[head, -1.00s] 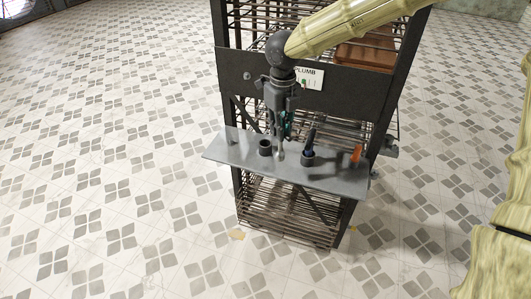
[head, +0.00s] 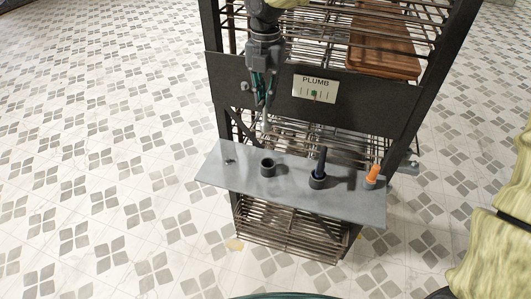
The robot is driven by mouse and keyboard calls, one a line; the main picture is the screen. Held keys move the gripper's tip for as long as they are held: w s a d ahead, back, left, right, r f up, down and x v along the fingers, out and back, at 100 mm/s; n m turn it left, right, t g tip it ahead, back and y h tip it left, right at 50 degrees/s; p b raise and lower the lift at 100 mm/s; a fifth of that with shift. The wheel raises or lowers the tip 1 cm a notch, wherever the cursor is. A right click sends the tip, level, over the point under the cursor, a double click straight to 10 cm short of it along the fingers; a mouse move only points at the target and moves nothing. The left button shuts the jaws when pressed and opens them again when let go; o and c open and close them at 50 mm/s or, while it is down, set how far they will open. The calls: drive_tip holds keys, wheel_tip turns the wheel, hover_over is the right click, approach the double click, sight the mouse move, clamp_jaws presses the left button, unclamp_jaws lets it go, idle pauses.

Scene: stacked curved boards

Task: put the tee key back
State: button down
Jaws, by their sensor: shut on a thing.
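My gripper (head: 262,98) points down in front of the dark panel, left of the PLUMB label. It is shut on a tool with teal parts and a thin pale shaft (head: 266,122), likely the tee key; the fingers hide much of it. The shaft hangs roughly upright, and its lower end appears above the back of the grey shelf plate (head: 230,178). An open, empty-looking dark round holder (head: 267,167) stands on the plate, below the shaft in the picture. I cannot tell the exact gap or depth between them.
A dark-blue-handled tool (head: 321,160) stands in a holder right of the empty one. An orange-handled tool (head: 374,174) stands farther right. A small dark hole (head: 229,161) is at the plate's left. The PLUMB label (head: 315,88) is on the panel; brown boards (head: 385,45) lie on the rack.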

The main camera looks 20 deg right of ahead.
drive_tip(key=p, duration=0.2)
hover_over(269, 126)
drive_tip(key=s, duration=0.2)
wheel_tip(269, 126, down, 5)
drive_tip(key=f, duration=0.2)
drive_tip(key=w+f+p, duration=0.1)
drive_tip(key=f, duration=0.1)
drive_tip(key=w+f, duration=0.1)
drive_tip(key=f, duration=0.2)
drive_tip(key=shift+w, duration=0.15)
drive_tip(key=shift+s+f, duration=0.2)
drive_tip(key=shift+f, duration=0.05)
wheel_tip(269, 126, down, 4)
drive_tip(key=shift+s+f+p, duration=0.1)
drive_tip(key=shift+p, duration=0.7)
drive_tip(key=shift+f, duration=0.1)
drive_tip(key=c, duration=1.5)
unclamp_jaws()
